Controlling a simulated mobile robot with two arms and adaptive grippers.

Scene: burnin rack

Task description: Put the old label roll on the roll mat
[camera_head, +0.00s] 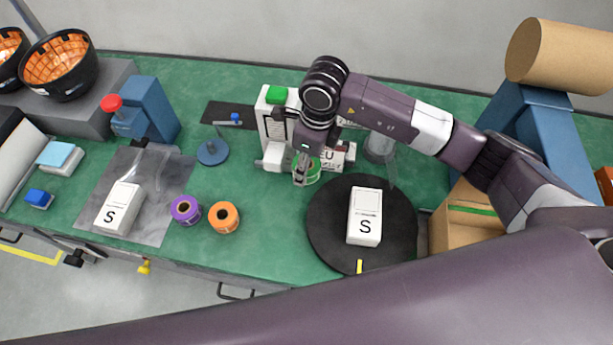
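A green label roll (312,171) sits at the front of a white label machine (272,128). My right gripper (300,180) points down at the roll's left side and partly hides it. I cannot tell whether its fingers are apart or closed on the roll. A purple roll (185,210) and an orange roll (224,217) stand side by side on the green bench. A flat dark mat (216,108) lies at the back, left of the machine, and may be the roll mat. My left gripper is not in view.
A round black turntable (327,228) bears a white box marked S. Another such box (119,208) lies on a grey sheet (157,230) at left. A blue round-based stand (212,152) is just in front of the dark mat. A cardboard box (454,236) is at right.

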